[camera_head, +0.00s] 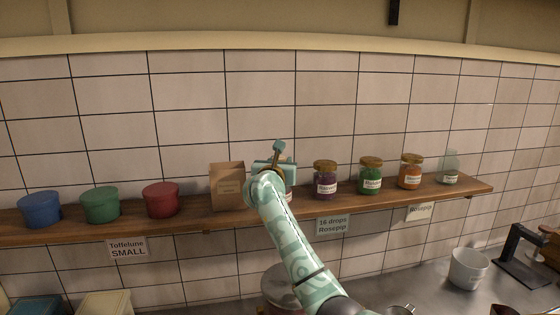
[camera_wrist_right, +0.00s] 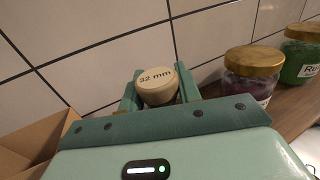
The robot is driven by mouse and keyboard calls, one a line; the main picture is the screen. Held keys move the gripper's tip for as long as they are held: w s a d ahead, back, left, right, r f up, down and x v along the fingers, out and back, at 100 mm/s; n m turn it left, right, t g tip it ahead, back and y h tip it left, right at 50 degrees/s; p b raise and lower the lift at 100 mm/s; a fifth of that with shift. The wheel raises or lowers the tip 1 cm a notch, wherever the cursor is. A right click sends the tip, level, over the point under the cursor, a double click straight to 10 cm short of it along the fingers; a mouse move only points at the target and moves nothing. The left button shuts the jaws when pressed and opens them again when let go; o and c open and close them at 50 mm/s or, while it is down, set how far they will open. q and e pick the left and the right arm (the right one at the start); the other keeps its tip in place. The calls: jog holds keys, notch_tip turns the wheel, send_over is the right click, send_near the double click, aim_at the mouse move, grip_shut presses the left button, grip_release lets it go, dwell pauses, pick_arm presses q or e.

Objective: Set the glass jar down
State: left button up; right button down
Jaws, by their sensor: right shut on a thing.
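My right gripper (camera_head: 274,160) is over the wooden shelf (camera_head: 225,220), between the cardboard box and the purple jar. In the right wrist view its fingers (camera_wrist_right: 157,92) are shut on a round cream top marked "32 mm" (camera_wrist_right: 157,86). Whatever is below this top is hidden by the gripper, so I cannot tell if it is a jar's stopper. A clear, pale glass jar (camera_head: 450,166) with a label stands at the shelf's right end. My left gripper is out of view.
Lidded jars stand right of my gripper: purple (camera_head: 325,180), green (camera_head: 371,177) and orange (camera_head: 410,172). The open cardboard box (camera_head: 227,186) is just left, then red (camera_head: 161,200), green (camera_head: 100,205) and blue (camera_head: 39,210) tubs. The tiled wall is close behind. A white cup (camera_head: 468,270) stands below.

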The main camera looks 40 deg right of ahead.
jog(key=c, duration=1)
grip_release()
jog(key=b+v, duration=0.1)
jog(key=v, duration=1.1)
jog(key=shift+b, duration=0.4)
jog(key=shift+a, duration=0.1)
